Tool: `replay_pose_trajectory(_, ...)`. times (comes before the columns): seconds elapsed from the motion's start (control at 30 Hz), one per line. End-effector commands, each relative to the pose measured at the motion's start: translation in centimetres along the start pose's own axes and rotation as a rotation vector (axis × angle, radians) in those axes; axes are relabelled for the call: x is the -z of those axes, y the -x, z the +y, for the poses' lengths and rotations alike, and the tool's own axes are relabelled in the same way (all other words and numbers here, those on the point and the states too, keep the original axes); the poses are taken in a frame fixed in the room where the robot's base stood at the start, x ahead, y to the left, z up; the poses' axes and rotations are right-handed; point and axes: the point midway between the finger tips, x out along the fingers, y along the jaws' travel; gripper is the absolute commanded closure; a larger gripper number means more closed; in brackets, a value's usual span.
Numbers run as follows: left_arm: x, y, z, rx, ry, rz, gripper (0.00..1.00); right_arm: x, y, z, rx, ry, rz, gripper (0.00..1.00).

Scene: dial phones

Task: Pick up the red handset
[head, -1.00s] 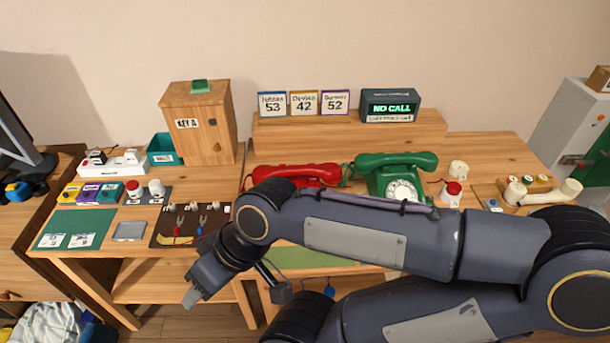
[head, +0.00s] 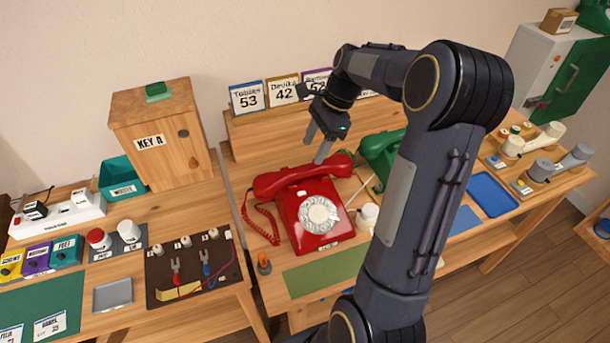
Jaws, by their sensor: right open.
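The red handset (head: 303,175) lies across the cradle of the red dial phone (head: 316,214) on the desk, in the middle of the head view. Its coiled red cord hangs at the left. My right gripper (head: 314,149) is above and behind the handset's right half, fingers pointing down, open and empty. One fingertip appears very near the handset; I cannot tell whether it touches. My right arm covers part of the green phone (head: 378,153). My left gripper is not in view.
A wooden key box (head: 160,136) stands left of the phone. Number cards (head: 283,91) stand on the raised shelf behind. A green mat (head: 325,272) lies in front of the phone. A blue tray (head: 492,194) lies to the right.

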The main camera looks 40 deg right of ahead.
Motion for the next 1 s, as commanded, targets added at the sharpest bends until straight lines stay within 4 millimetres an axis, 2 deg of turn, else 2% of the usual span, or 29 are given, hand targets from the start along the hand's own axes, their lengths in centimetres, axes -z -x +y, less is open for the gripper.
replay_pose_trajectory(0.5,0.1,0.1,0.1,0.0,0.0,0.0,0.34,-0.3,-6.6,0.8,-0.002,0.0,-0.001,0.45)
replay_pose_trajectory(0.8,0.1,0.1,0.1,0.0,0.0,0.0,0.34,-0.3,-7.2,0.8,0.001,0.001,0.0,0.45)
replay_pose_trajectory(0.83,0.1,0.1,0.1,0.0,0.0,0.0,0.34,-0.3,-7.2,0.8,0.001,0.001,0.0,0.47)
replay_pose_trajectory(1.0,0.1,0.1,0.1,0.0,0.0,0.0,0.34,-0.3,-7.2,0.8,0.001,0.002,0.0,0.69)
